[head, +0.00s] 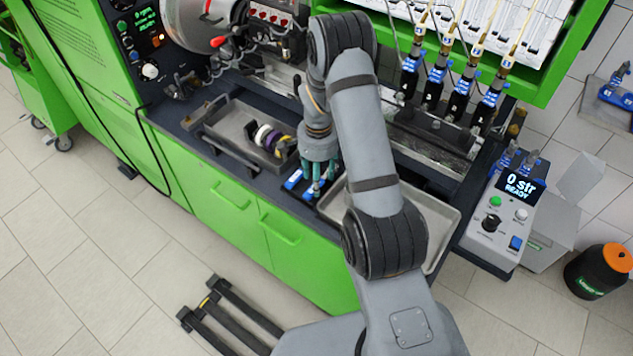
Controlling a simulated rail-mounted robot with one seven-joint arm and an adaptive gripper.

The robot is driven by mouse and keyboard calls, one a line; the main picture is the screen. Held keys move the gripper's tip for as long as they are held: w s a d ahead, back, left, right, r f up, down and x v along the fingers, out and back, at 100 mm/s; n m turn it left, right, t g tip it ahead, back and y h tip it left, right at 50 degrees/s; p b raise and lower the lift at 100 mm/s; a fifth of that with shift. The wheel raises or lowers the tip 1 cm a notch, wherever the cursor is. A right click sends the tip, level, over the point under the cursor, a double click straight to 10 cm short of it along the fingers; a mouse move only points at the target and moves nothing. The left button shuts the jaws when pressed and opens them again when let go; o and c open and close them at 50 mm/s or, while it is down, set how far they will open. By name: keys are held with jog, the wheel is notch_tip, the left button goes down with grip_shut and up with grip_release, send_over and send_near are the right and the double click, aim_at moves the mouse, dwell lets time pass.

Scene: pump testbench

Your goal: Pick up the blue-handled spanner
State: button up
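My gripper (318,182), with teal fingers, points down at the front edge of the dark worktop, left of an empty-looking metal tray. Small blue pieces with pale marks (293,180) lie right at and beside the fingertips. They may be the blue handle of the spanner, but their full shape is hidden by the gripper and arm. I cannot tell whether the fingers are open, shut or touching the blue pieces.
A metal tray (437,207) lies right of the gripper, partly behind my arm. Another tray (222,122) on the left holds purple, white and yellow rings. Several blue-black injectors (459,98) stand behind. A control box (497,218) is at the right.

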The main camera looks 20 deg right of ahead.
jog(key=shift+f, duration=1)
jog(key=shift+d, duration=0.1)
jog(key=c, duration=0.3)
grip_shut()
